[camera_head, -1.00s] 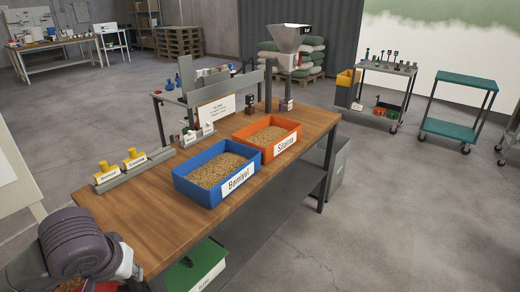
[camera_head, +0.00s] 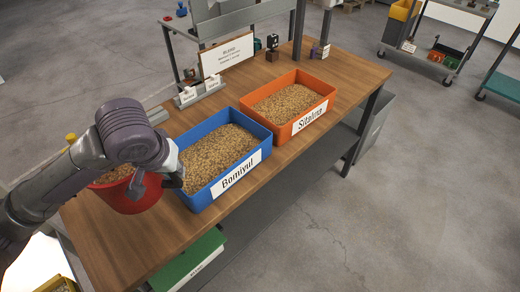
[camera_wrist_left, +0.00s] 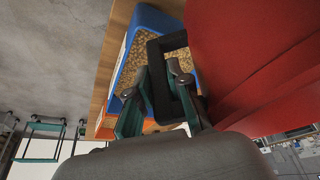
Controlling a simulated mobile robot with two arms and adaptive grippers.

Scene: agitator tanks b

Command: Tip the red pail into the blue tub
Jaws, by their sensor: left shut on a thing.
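The red pail (camera_head: 130,197) is at the left of the head view, left of the blue tub and apart from it. It looks close to upright, with grain inside. My left gripper (camera_head: 172,180) is at its right side, partly hidden by my wrist. In the left wrist view, the left gripper (camera_wrist_left: 160,88) is shut on the pail's black handle (camera_wrist_left: 154,62), and the red pail wall (camera_wrist_left: 245,60) fills the right side. The blue tub (camera_head: 208,198), labelled Bomiyul, stands on the table full of grain. It also shows in the wrist view (camera_wrist_left: 152,18). My right gripper is out of view.
An orange tub (camera_head: 285,133) of grain stands right of the blue tub on the wooden table (camera_head: 110,245). A white sign (camera_head: 227,58) and small labelled holders (camera_head: 200,92) stand behind. A green-lidded box (camera_head: 190,262) is below the front edge.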

